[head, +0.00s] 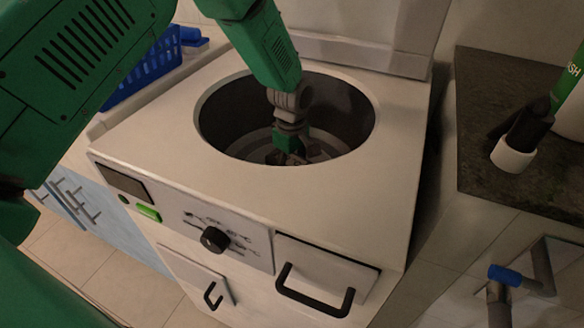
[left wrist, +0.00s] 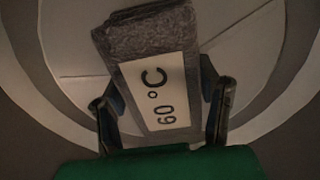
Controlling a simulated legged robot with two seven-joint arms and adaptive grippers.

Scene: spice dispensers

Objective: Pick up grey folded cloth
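The grey folded cloth (left wrist: 150,36) shows in the left wrist view, with a white label reading "60 °C" on it. It is at the bottom of the round drum (left wrist: 235,45). My left gripper (left wrist: 163,108) has one finger on each side of the cloth. The fingers look apart, and whether they press on the cloth is not clear. In the head view my left gripper (head: 290,158) reaches down inside the drum of the white washing machine (head: 395,175), and the cloth is mostly hidden there. My right gripper is not in view.
The drum rim (head: 365,135) surrounds my left arm. A blue basket (head: 145,75) is at the back left. A blue-handled pipe (head: 505,275) is at the lower right.

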